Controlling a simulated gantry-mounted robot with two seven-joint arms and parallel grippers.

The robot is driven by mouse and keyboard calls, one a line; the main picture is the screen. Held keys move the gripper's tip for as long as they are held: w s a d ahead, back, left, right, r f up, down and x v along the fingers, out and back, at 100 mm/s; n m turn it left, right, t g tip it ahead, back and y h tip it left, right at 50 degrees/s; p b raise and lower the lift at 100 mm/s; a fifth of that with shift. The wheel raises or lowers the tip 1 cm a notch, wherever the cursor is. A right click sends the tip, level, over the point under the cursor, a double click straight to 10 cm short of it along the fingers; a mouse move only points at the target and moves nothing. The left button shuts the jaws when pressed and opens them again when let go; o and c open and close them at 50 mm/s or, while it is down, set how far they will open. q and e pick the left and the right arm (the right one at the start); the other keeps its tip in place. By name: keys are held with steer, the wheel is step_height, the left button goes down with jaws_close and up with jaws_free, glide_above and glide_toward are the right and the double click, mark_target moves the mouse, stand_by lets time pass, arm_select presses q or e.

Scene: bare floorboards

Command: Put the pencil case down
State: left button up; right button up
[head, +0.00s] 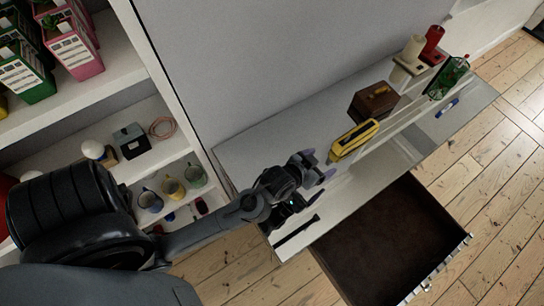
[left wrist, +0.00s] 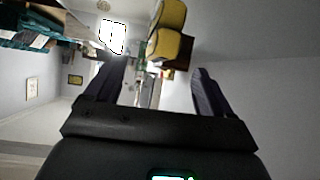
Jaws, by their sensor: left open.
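The pencil case (head: 354,138), long and yellow with a dark stripe along its top, rests on the white-topped cabinet (head: 262,152). In the left wrist view a yellow shape that looks like it (left wrist: 165,35) shows beyond the fingers, near the top. My left gripper (head: 319,166) is open, over the cabinet top, just left of and nearer than the case. The jaws look empty and apart from it. My right gripper is in neither view.
A brown box (head: 374,101), candles (head: 432,44) and a green bottle (head: 447,77) stand farther along the cabinet. An open dark drawer (head: 385,240) juts out in front. A shelf unit (head: 172,115) with cups stands at left. The cabinet top left of the case is clear.

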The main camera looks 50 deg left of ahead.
arm_select(q)
steer(key=s+g, duration=0.1)
steer(key=s, duration=0.3)
steer(key=s+f+m+g, duration=0.1)
steer(key=s+g, duration=0.1)
steer(key=s, duration=0.2)
steer(key=s+f+g+h, duration=0.1)
steer(key=s+g, duration=0.1)
steer(key=s, duration=0.2)
steer(key=shift+s+d+f+m, duration=0.2)
steer(key=shift+s+d+m, duration=0.1)
steer(key=shift+m, duration=0.1)
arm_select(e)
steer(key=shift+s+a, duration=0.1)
arm_select(q)
steer(key=s+g, duration=0.1)
steer(key=s, duration=0.1)
steer(key=s+g, duration=0.1)
steer(key=s, duration=0.4)
steer(key=shift+s+a+r+m+g, duration=0.2)
steer(key=shift+a+m+g, duration=0.1)
steer(key=shift+m+g, duration=0.1)
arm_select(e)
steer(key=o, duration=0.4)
arm_select(q)
steer(key=shift+s, duration=0.3)
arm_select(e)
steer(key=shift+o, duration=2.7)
arm_select(q)
steer(key=shift+s+a, duration=0.1)
